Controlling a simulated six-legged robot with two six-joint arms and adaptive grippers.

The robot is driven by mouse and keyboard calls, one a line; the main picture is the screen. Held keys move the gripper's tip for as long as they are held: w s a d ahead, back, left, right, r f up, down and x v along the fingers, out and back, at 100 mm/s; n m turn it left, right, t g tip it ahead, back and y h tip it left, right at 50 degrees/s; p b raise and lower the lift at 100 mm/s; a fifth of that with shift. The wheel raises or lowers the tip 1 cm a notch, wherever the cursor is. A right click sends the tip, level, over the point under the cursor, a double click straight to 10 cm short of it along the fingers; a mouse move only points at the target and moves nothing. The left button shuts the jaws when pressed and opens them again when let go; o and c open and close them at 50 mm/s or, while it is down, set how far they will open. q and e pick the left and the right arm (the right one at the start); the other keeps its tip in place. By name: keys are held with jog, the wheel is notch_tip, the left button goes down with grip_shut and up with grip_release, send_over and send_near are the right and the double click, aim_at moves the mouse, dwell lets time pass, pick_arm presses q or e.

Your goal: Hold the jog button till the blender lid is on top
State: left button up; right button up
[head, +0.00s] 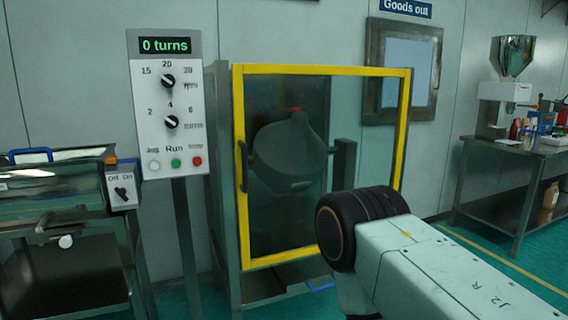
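The control panel (169,102) stands on a post left of the blender. Its white jog button (154,166) is at the lower left, beside a green button (176,163) and a red one (197,160). The display (165,45) reads "0 turns". The grey blender vessel (289,154) sits tilted behind the clear, yellow-framed guard door (238,165), which looks shut. A small red part (295,110) shows at the vessel's top and a flat end at its bottom; I cannot tell which is the lid. Neither gripper is in view.
My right arm fills the lower right, in front of the door's lower corner. A bench with a machine and switch box (123,194) stands at left. A steel table (510,149) with a hopper machine (506,88) and bottles stands at right.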

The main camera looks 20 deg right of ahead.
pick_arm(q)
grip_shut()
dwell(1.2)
